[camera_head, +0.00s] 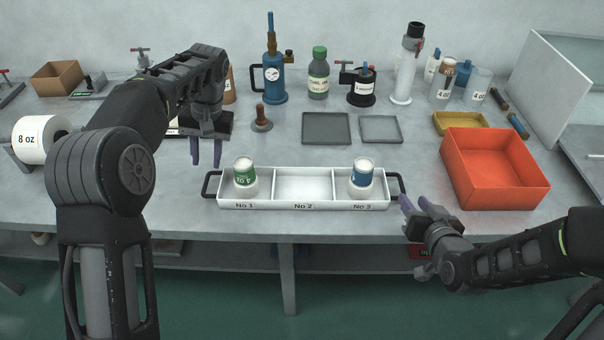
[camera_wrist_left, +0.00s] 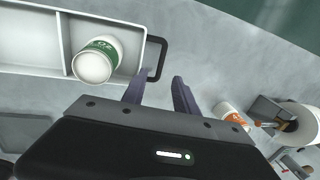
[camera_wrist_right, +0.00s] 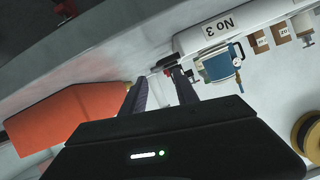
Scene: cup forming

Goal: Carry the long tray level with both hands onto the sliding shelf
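The long white tray (camera_head: 303,205) lies on the bench, its three compartments marked No 1, No 2 and No 3, with a black handle at each end. A green-labelled cup (camera_head: 245,176) stands in No 1 and a blue-labelled cup (camera_head: 362,176) in No 3; No 2 is empty. My left gripper (camera_head: 206,153) is open and empty, above and behind the left handle (camera_head: 209,184). In the left wrist view that handle (camera_wrist_left: 164,58) is just beyond the fingertips. My right gripper (camera_head: 415,203) is open, close beside the right handle (camera_head: 398,182); contact is unclear. I cannot identify the sliding shelf.
An orange bin (camera_head: 495,170) stands right of the tray, near my right gripper. Two shallow grey trays (camera_head: 326,128) lie behind it. Bottles and tools line the back. A white roll marked 8 oz (camera_head: 40,139) is at the left. A white-sided case (camera_head: 550,85) stands far right.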

